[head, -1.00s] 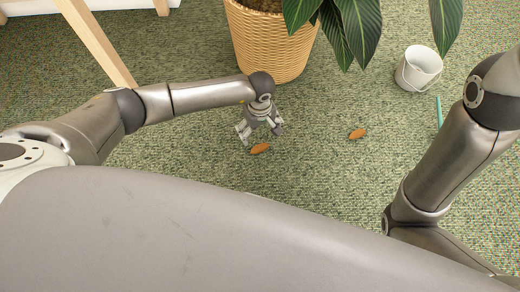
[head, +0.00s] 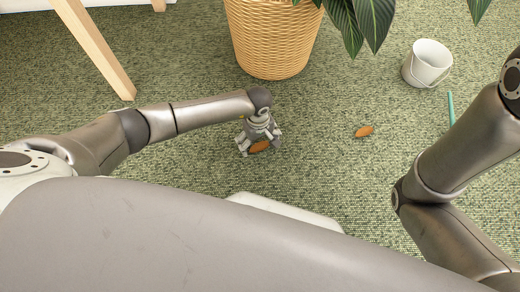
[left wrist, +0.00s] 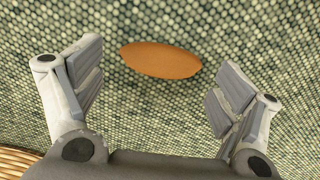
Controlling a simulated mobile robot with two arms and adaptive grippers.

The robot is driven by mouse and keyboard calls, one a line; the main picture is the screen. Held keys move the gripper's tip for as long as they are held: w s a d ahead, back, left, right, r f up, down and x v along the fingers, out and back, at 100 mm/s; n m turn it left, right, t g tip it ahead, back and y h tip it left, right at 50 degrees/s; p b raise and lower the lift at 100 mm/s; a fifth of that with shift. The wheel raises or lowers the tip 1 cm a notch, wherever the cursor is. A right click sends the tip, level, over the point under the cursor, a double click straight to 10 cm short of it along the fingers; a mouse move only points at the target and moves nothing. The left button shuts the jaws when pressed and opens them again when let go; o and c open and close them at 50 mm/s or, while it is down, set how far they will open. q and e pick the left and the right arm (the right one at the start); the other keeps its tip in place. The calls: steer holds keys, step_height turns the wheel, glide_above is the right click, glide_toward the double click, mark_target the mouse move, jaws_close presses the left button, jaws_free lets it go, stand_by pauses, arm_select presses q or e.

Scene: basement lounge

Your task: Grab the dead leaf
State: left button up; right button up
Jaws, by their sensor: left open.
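A brown-orange dead leaf (head: 261,146) lies on the green carpet in front of the wicker pot, and it also shows in the left wrist view (left wrist: 161,60). My left gripper (head: 259,148) is open just above it. In the left wrist view the left gripper's fingers (left wrist: 158,88) are spread wide, with the leaf between and slightly beyond the tips, and nothing is held. A second dead leaf (head: 364,131) lies on the carpet to the right. My right arm shows at the right edge, but its gripper is out of view.
A wicker plant pot (head: 272,40) with large green leaves stands behind the left gripper. A white bucket (head: 427,63) and a thin teal stick (head: 451,108) are at the right. A wooden leg (head: 97,50) stands at upper left. Carpet between the leaves is clear.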

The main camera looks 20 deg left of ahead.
arm_select(q)
steer(key=c, duration=0.7)
steer(key=shift+c, duration=0.2)
